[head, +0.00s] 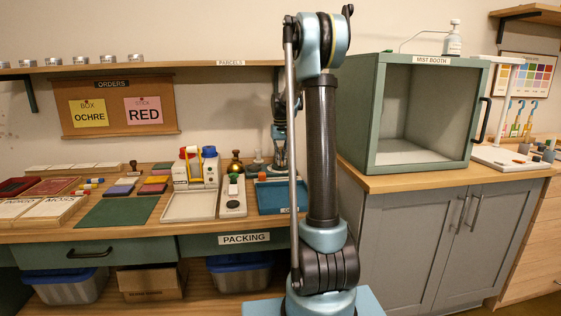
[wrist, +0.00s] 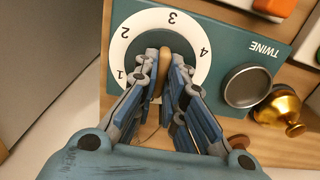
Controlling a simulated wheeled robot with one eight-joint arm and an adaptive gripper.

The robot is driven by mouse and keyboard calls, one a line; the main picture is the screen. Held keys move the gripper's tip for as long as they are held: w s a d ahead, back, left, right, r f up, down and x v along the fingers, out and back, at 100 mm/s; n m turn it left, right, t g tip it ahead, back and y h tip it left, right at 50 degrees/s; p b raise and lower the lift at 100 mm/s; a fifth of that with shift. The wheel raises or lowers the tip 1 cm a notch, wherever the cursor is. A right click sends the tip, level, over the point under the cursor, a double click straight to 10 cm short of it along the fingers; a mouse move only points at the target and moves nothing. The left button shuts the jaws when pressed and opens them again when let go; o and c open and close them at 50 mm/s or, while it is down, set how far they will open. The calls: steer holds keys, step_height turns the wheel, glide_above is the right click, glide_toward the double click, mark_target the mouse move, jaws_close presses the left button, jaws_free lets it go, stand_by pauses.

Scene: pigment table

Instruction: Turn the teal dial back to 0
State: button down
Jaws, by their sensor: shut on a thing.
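The teal dial (wrist: 190,62) fills the upper middle of the wrist view, with a white ring numbered 1 to 4 around it. It sits on a teal panel (wrist: 228,52) marked TWINE. My gripper (wrist: 164,66) is shut on the dial's tan grip bar (wrist: 165,56), one finger on each side. The bar's visible end points up, roughly toward the 3. The 0 and the lower part of the ring are hidden behind my fingers. In the head view my arm covers much of the spot, and the dial cannot be made out.
A dark round cup (wrist: 248,85) and a brass knob (wrist: 282,110) lie right of the dial, close to my fingers. In the head view, a blue tray (head: 283,197) and a white stand with red and blue tops (head: 196,172) are near. The mist booth (head: 362,120) stands right.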

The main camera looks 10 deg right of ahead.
steer(key=shift+w, duration=0.1)
steer(key=c, duration=1.7)
jaws_free()
steer(key=shift+r, duration=3.65)
